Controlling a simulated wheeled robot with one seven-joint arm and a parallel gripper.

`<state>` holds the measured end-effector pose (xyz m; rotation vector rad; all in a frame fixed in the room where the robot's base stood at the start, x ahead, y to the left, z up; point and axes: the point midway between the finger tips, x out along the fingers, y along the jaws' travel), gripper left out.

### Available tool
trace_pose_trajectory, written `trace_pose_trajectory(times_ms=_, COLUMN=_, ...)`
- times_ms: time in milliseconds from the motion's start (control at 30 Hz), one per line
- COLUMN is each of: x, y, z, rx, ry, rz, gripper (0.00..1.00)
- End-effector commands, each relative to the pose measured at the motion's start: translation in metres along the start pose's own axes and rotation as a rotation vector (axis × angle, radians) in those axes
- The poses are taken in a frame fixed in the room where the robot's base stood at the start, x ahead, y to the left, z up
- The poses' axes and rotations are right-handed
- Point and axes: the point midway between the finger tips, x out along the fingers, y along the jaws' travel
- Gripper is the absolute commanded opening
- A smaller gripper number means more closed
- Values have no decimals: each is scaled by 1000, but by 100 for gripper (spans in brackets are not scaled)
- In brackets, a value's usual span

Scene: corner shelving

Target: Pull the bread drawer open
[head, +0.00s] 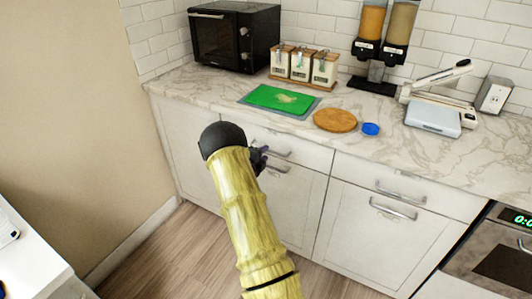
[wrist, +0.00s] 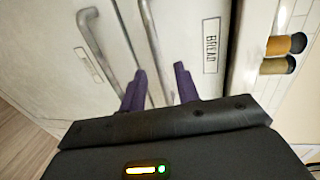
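The bread drawer is a white drawer front (head: 308,152) under the marble counter, left of centre in the head view. Its BREAD label (wrist: 211,45) shows in the wrist view. It looks shut. Its metal bar handle (wrist: 154,48) runs down between the two purple fingers of my gripper (wrist: 161,72). The fingers are apart, one on each side of the bar; contact is not clear. In the head view my gripper (head: 260,158) is at the drawer's handle (head: 280,153), partly hidden by my arm.
A cabinet door handle (head: 278,169) sits just below the drawer, close to my gripper. Another drawer (head: 408,186) is to the right, then an oven (head: 505,258). The counter holds a microwave (head: 235,36), a green cutting board (head: 277,98) and a round wooden board (head: 335,120).

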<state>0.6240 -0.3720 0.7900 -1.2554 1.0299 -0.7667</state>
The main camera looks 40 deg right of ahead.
Motion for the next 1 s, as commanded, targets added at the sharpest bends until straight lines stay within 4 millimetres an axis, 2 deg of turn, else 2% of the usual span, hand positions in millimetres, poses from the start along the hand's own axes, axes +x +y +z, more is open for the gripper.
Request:
trace_pose_trajectory(times_ms=100, x=16, y=0, z=0, rx=0, ry=1, rz=0, gripper=32)
trace_pose_trajectory(times_ms=200, x=23, y=1, z=0, rx=0, ry=0, rz=1, gripper=32)
trace_pose_trajectory(times_ms=500, x=25, y=0, z=0, rx=0, ry=-1, rz=1, gripper=32)
trace_pose_trajectory(times_ms=667, x=24, y=0, z=0, rx=0, ry=-1, rz=1, gripper=0)
trace_pose_trajectory(times_ms=1000, x=22, y=1, z=1, rx=0, ry=-1, rz=2, gripper=0)
